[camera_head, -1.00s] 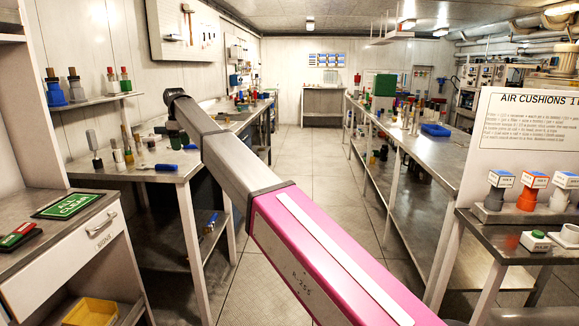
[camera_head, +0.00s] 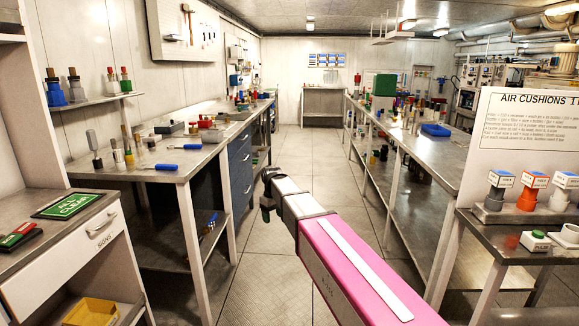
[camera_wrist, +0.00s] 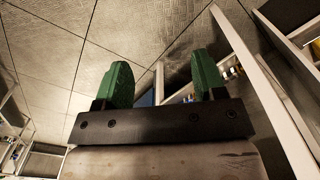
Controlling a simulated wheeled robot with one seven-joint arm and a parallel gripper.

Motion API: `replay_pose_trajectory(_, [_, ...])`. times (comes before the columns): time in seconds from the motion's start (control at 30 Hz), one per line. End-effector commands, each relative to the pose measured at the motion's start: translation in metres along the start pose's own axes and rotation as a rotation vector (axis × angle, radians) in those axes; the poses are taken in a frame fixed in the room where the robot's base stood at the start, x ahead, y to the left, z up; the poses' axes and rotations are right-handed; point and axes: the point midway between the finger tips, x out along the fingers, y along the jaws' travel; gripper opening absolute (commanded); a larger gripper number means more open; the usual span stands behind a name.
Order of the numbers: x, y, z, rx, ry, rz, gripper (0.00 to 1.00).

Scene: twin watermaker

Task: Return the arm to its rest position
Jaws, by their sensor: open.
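My gripper shows in the wrist view (camera_wrist: 160,85) with two green fingers spread apart and nothing between them. In the head view my gripper (camera_head: 266,200) is small and dark at the far end of my grey and pink arm. It hangs over the floor of the aisle, just right of the left bench's legs. Its fingers are hard to make out in that view. It appears clear of the bench.
The left bench (camera_head: 165,172) carries tools and blocks. The right bench (camera_head: 415,143) carries bottles and a blue tray (camera_head: 436,130). A drawer cabinet (camera_head: 68,255) stands near left, a sign board (camera_head: 525,120) near right. The aisle floor (camera_head: 325,190) between is free.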

Motion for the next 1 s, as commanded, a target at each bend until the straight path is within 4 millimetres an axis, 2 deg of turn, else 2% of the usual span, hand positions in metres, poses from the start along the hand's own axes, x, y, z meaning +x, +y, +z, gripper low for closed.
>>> replay_pose_trajectory(0.03, [0.02,0.008,0.041,0.061,-0.004,-0.002,0.64])
replay_pose_trajectory(0.2, [0.074,0.034,0.141,0.274,-0.003,-0.001,0.64])
replay_pose_trajectory(0.3, [0.1,0.041,0.2,0.399,-0.003,-0.001,0.64])
replay_pose_trajectory(0.4, [0.121,0.042,0.254,0.517,-0.002,0.0,0.64])
replay_pose_trajectory(0.5, [0.135,0.041,0.297,0.615,0.0,0.0,0.64])
replay_pose_trajectory(0.6, [0.144,0.039,0.325,0.683,0.001,0.001,0.64])
replay_pose_trajectory(0.7, [0.149,0.038,0.339,0.721,0.002,0.002,0.64])
replay_pose_trajectory(0.97, [0.151,0.039,0.342,0.735,0.004,0.002,0.64])
replay_pose_trajectory(1.0, [0.151,0.039,0.342,0.735,0.003,0.002,0.57])
